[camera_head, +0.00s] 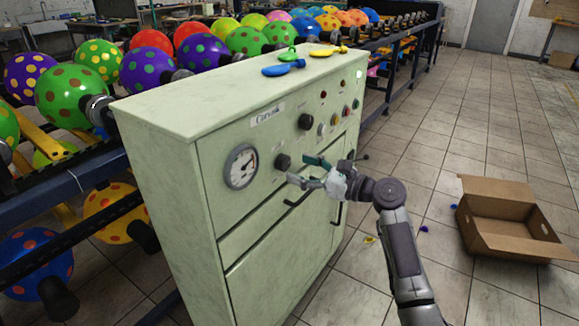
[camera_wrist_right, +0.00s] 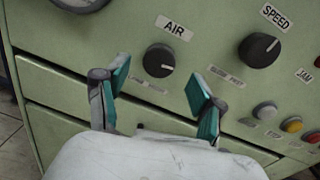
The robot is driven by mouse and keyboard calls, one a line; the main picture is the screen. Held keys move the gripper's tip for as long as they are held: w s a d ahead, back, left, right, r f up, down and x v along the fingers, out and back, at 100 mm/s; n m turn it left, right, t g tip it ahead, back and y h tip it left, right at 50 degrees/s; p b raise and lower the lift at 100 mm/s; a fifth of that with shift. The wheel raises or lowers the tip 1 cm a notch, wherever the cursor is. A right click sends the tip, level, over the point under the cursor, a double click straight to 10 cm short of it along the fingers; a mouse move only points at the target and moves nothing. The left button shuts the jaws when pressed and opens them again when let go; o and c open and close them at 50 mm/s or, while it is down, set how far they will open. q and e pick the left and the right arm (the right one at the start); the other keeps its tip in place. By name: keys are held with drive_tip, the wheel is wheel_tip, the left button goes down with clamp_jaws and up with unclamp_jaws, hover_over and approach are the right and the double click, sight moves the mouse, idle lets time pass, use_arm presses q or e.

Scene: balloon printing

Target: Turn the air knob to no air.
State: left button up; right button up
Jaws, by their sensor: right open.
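The black air knob (camera_wrist_right: 159,60) is on the front of the pale green control cabinet (camera_head: 170,115), under an "AIR" label (camera_wrist_right: 175,27) in the right wrist view. A pale line on the knob runs roughly level, tilted slightly. The knob also shows in the head view (camera_head: 283,161), right of the round gauge (camera_head: 241,166). My right gripper (camera_head: 303,171) is open in front of the panel. In the right wrist view its teal-padded fingers (camera_wrist_right: 158,88) stand apart, left and right of the knob and a little below it, and nothing is between them. My left gripper is not in view.
The speed knob (camera_wrist_right: 260,50) sits right of the air knob, with coloured buttons (camera_wrist_right: 292,124) below it. Drawer fronts lie under the panel. Flat balloons (camera_head: 283,69) lie on the cabinet top. Racks of inflated balloons stand behind. An open cardboard box (camera_head: 508,219) is on the tiled floor.

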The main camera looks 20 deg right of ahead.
sight(287, 164)
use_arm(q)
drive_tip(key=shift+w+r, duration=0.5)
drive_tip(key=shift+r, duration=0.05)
use_arm(e)
drive_tip(key=shift+x, duration=1.9)
drive_tip(key=c, duration=1.2)
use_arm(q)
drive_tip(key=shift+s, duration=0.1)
use_arm(e)
drive_tip(key=shift+o, duration=0.3)
